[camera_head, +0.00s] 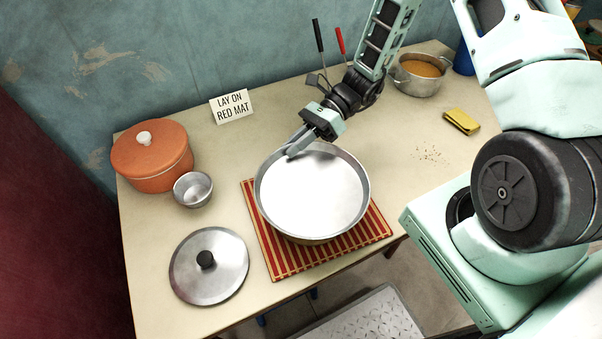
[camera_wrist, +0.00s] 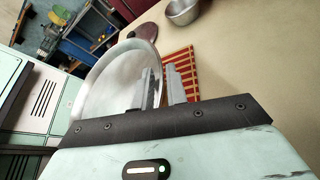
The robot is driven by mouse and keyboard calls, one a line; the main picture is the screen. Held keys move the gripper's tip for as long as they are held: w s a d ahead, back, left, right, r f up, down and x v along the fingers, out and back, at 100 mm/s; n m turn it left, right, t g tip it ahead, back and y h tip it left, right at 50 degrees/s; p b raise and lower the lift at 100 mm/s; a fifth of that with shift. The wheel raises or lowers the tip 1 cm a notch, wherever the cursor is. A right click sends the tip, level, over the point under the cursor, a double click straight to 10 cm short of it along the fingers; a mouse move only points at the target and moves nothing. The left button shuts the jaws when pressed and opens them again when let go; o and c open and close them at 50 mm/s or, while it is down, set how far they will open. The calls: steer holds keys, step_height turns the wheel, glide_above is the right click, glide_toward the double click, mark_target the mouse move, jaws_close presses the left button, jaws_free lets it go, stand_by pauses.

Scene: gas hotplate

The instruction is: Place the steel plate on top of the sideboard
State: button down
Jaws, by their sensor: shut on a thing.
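The steel plate (camera_head: 312,195) is a wide, round, shiny dish with a raised rim, over the red striped mat (camera_head: 283,258) on the cream-topped sideboard (camera_head: 240,140). My gripper (camera_head: 297,146) is shut on the plate's back rim, reaching in from behind. In the wrist view the plate (camera_wrist: 112,84) shows at the left, with its rim between my fingers (camera_wrist: 163,86). The plate hides the middle of the mat. I cannot tell whether its underside touches the mat.
A sign (camera_head: 231,107) reads "LAY ON RED MAT". An orange pot (camera_head: 150,165), a small steel bowl (camera_head: 193,189) and a lid (camera_head: 215,275) are left of the mat. A soup pot (camera_head: 418,83) and yellow sponge (camera_head: 462,121) are at right.

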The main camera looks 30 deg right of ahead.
steer(key=shift+f+p, duration=0.35)
steer(key=shift+f, duration=2.55)
steer(key=shift+f, duration=0.1)
steer(key=c, duration=1.4)
jaws_free()
